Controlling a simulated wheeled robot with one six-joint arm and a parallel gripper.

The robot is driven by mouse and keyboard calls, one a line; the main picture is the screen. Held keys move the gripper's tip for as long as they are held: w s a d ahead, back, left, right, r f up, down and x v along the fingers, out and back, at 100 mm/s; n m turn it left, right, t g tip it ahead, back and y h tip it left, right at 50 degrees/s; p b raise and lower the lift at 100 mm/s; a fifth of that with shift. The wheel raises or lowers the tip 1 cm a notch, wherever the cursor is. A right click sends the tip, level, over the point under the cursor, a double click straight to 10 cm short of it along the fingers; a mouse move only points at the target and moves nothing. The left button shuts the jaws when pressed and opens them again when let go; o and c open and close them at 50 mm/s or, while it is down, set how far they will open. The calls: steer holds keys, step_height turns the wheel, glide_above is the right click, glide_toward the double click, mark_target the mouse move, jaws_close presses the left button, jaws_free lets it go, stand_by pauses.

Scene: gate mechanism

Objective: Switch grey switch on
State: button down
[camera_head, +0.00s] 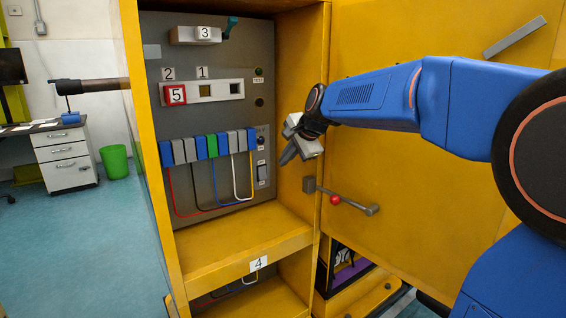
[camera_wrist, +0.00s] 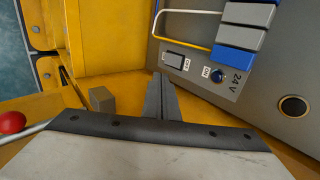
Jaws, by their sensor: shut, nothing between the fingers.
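The grey rocker switch (camera_head: 262,175) is on the lower right of the grey panel inside the yellow cabinet. It also shows in the wrist view (camera_wrist: 174,61), beside small OFF and ON labels and a round blue lamp (camera_wrist: 218,75). I cannot tell which way the rocker is tipped. My gripper (camera_head: 287,158) is at the cabinet opening, to the right of the switch and apart from it. Its fingers (camera_wrist: 161,94) are shut together and empty, pointing toward the panel in the wrist view, with the switch ahead of their tips.
A row of blue, grey and green blocks (camera_head: 208,146) with wires is left of the switch. The open yellow door (camera_head: 440,120) stands at the right, with a red-knobbed rod (camera_head: 335,200) by its edge. A yellow shelf (camera_head: 240,240) lies below the panel.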

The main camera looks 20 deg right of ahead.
steer(key=shift+s+f, duration=0.15)
steer(key=shift+f, duration=0.55)
glide_toward(264, 180)
step_height(264, 180, down, 4)
steer(key=w, duration=0.2)
steer(key=shift+w+a, duration=0.6)
steer(key=shift+w, duration=0.2)
